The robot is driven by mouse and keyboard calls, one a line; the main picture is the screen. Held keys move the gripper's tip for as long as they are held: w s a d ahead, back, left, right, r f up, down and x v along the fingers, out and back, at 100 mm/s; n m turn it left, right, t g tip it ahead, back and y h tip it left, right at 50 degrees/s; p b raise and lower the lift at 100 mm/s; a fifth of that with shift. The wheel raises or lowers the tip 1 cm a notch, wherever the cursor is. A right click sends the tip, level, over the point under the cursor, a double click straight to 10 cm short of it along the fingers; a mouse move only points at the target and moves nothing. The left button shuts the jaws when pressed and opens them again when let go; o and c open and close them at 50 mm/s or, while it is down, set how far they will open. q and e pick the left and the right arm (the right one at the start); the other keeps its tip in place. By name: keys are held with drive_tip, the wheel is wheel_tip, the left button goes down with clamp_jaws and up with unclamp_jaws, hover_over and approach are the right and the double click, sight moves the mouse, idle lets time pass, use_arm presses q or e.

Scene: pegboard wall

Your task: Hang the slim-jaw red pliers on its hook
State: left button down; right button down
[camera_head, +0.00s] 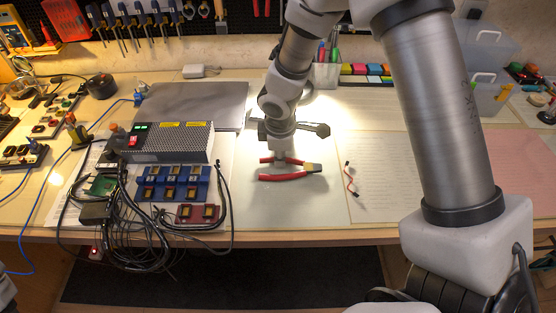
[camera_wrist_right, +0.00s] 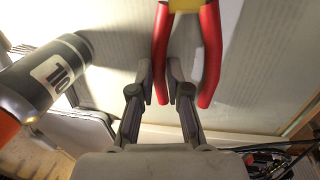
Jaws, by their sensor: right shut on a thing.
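The red pliers (camera_head: 290,176) lie on the light work mat near the bench's front edge, red handles to the left and pale jaws pointing right. In the right wrist view the pliers (camera_wrist_right: 211,60) show two red handles and a bit of yellow at the top; the tips are cut off. My right gripper (camera_head: 280,158) is directly above the pliers, pointing down. In the wrist view my right gripper (camera_wrist_right: 161,75) has its fingers closed on one handle. The pegboard (camera_head: 222,27) shows only its lower edge, and the pliers' hook cannot be made out. My left gripper is out of view.
A power supply (camera_head: 170,142), blue blocks (camera_head: 172,183) and loose black cables (camera_head: 140,240) crowd the left. A small red-black wire (camera_head: 350,180) lies right of the pliers. Coloured boxes (camera_head: 365,72) and clear bins (camera_head: 490,88) stand behind. Paper sheets to the right look flat.

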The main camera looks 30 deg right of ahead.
drive_tip(key=shift+r, duration=0.15)
drive_tip(key=shift+s, duration=0.1)
drive_tip(key=shift+d, duration=0.1)
drive_tip(key=c, duration=1.1)
unclamp_jaws()
drive_tip(key=shift+f, duration=0.2)
drive_tip(key=shift+c, duration=0.2)
